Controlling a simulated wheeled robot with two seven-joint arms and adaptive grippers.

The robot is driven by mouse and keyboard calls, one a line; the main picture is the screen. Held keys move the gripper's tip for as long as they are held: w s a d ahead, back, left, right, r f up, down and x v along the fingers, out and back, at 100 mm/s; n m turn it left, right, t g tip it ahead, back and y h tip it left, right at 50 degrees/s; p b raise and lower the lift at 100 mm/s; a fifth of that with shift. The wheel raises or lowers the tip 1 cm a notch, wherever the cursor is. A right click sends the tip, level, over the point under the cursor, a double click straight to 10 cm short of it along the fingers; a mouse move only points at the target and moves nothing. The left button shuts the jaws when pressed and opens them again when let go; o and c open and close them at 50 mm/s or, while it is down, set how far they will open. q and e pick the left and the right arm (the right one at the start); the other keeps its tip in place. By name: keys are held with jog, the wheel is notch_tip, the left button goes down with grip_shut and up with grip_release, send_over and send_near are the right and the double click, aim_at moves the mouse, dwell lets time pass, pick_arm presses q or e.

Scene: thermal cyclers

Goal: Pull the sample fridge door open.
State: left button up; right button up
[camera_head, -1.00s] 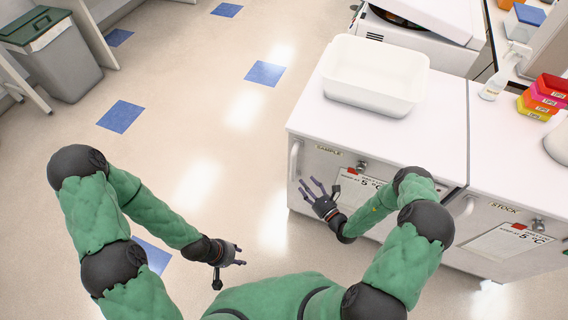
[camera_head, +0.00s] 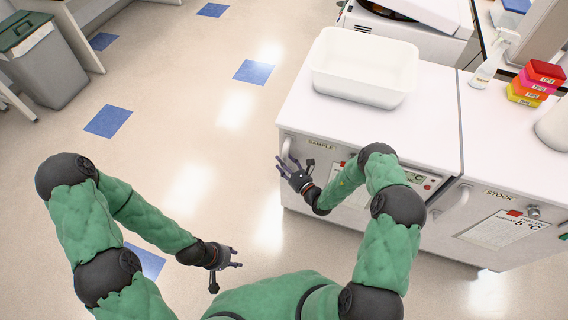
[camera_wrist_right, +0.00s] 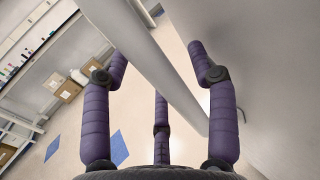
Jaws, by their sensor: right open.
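The sample fridge (camera_head: 300,202) is the white cabinet under the left part of the counter, with a SAMPLE label on its front. Its door is shut. Its pale upright handle (camera_head: 286,148) is at the door's left edge, partly hidden by my right fingers. My right gripper (camera_head: 281,165) is open at the handle. In the right wrist view the handle (camera_wrist_right: 150,60) runs diagonally between the spread purple fingers, with gaps visible to them. The door face (camera_wrist_right: 265,70) fills the right side there. My left gripper (camera_head: 239,258) is open and empty over the floor.
A white tub (camera_head: 365,65) stands on the counter above the fridge. The stock fridge (camera_head: 490,225) adjoins on the right. A spray bottle (camera_head: 490,62) and coloured boxes (camera_head: 536,84) stand further right. The floor left of the fridge is clear.

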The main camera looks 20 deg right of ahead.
jog(key=shift+s, duration=0.1)
grip_shut()
